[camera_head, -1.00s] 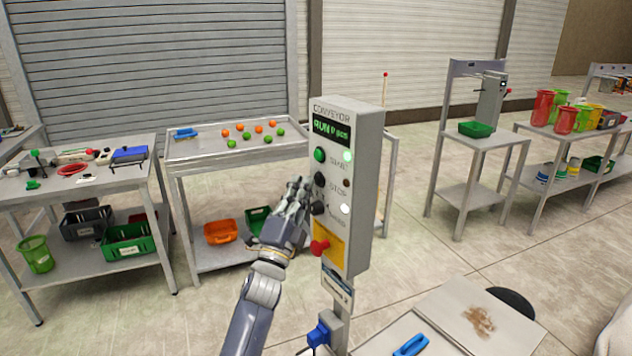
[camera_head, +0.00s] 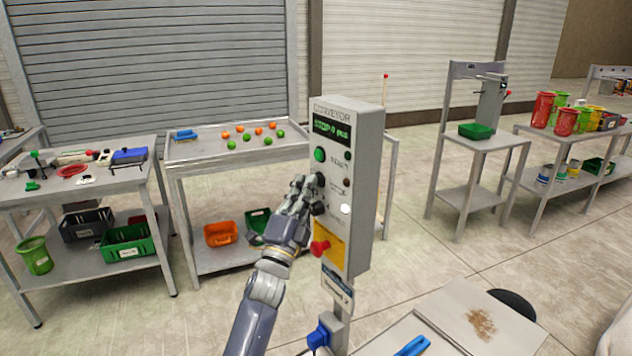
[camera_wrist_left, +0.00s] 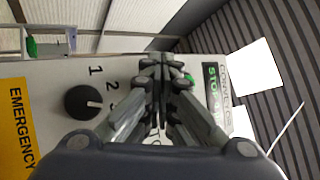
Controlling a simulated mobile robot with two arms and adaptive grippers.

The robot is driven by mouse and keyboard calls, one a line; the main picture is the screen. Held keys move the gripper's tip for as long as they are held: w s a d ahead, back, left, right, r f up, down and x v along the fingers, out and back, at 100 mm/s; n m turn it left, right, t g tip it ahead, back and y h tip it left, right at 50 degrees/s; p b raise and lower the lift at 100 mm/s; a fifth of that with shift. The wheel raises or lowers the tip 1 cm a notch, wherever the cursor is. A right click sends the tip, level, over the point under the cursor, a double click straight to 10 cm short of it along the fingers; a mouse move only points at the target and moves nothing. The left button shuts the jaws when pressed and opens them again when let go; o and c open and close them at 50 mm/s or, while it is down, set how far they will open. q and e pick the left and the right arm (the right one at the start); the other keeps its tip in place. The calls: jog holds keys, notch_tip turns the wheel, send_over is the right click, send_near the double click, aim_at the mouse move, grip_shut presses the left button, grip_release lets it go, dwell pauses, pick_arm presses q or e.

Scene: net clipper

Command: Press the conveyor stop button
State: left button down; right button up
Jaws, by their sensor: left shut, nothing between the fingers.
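The grey conveyor control box (camera_head: 364,215) stands on a post in the middle of the head view. Its display (camera_head: 331,130) shows green text; in the wrist view the display (camera_wrist_left: 212,88) reads STOP. The green start button (camera_head: 319,155) is on its front. The black stop button (camera_head: 319,178) is just below, largely covered by my fingers. My left gripper (camera_head: 311,184) is shut and empty, its tips at the stop button; contact is hidden. In the wrist view my left gripper (camera_wrist_left: 168,72) hides the stop button. My right gripper is out of view.
A red emergency button (camera_head: 320,248) on a yellow plate sits low on the box. A black numbered knob (camera_wrist_left: 88,102) is beside my fingers. Behind stands a tray table (camera_head: 185,152) with orange and green balls. A worktop (camera_head: 450,310) lies at lower right.

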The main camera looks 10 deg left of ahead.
pick_arm(q)
jog(key=shift+s+a, duration=0.1)
jog(key=shift+s+a+p, duration=0.35)
jog(key=shift+s+a, duration=0.1)
jog(key=shift+s, duration=0.1)
jog(key=s+a+p, duration=0.2)
jog(key=s+a, duration=0.1)
jog(key=shift+s+a, duration=0.25)
jog(key=shift+s, duration=0.05)
jog(key=shift+f, duration=0.1)
dwell(0.7)
